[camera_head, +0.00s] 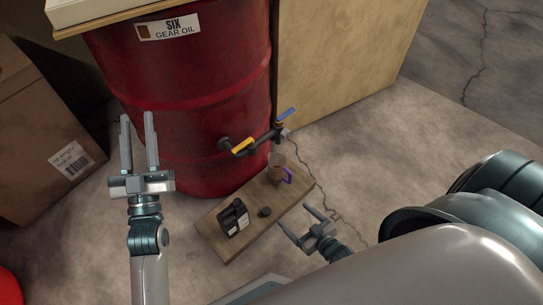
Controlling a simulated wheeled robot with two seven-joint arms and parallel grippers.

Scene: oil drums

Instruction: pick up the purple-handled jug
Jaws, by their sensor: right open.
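The clear jug (276,168) with a purple handle (287,175) stands upright on a wooden board (215,222) on the floor, under the drum's tap. It seems to hold some brown liquid, though it is small in view. My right gripper (297,222) is open and empty, near the board's right edge, below the jug in the picture and apart from it. My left gripper (138,134) is open and empty, in front of the red drum and well left of the jug.
A red gear oil drum (190,95) has a tap with a yellow lever (242,146) and a blue lever (286,113). A black bottle (233,217) and a small dark cap-like piece (265,212) are on the board. A cardboard box (40,140) stands left. Floor at right is clear.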

